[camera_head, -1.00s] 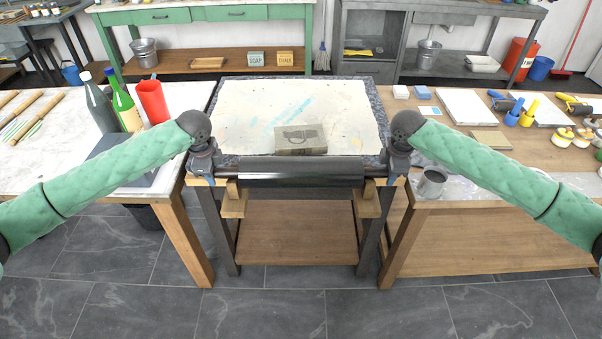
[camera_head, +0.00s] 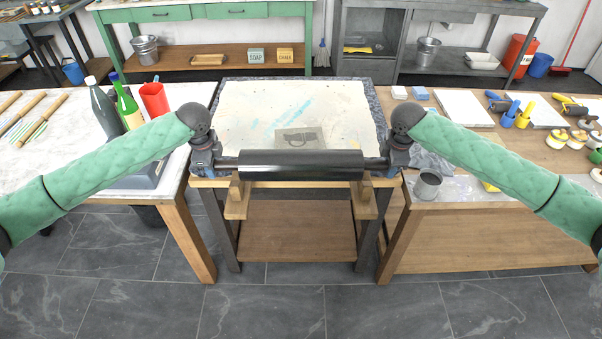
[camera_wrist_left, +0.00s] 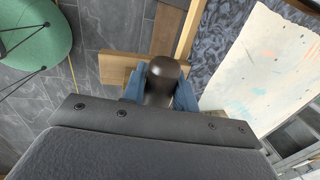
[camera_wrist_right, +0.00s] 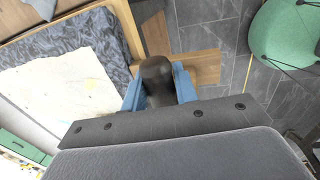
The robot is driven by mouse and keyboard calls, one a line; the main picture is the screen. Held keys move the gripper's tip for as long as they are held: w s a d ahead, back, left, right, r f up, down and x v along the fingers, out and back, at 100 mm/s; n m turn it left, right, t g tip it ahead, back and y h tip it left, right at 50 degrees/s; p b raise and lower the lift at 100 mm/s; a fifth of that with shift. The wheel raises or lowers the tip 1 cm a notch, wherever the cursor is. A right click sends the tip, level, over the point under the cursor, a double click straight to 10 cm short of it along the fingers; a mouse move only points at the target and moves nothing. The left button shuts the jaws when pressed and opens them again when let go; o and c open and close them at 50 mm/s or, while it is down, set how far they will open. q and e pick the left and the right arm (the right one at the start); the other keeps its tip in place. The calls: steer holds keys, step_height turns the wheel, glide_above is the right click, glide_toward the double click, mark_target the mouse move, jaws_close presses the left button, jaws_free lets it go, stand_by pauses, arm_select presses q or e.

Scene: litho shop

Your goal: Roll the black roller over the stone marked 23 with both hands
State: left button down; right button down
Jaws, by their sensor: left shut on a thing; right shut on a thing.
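The black roller (camera_head: 300,164) lies level across the front of the middle stand, in front of the stone. My left gripper (camera_head: 208,168) is shut on the roller's left handle, which shows between blue fingers in the left wrist view (camera_wrist_left: 160,88). My right gripper (camera_head: 394,166) is shut on its right handle, seen in the right wrist view (camera_wrist_right: 158,86). The stone (camera_head: 299,138) is a grey block with a dark drawing on top, lying on the pale sheet (camera_head: 345,105) behind the roller. The roller hides its front face, and no number can be read.
Two wooden bracket blocks (camera_head: 237,200) stick out at the stand's front below the roller. A metal cup (camera_head: 428,184) stands on the right table, near my right gripper. Bottles (camera_head: 128,108) and a red cylinder (camera_head: 154,101) stand on the left table.

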arm_select(q)
steer(key=shift+r, duration=0.45)
arm_select(e)
steer(key=shift+w+r, duration=0.1)
steer(key=shift+r, duration=0.35)
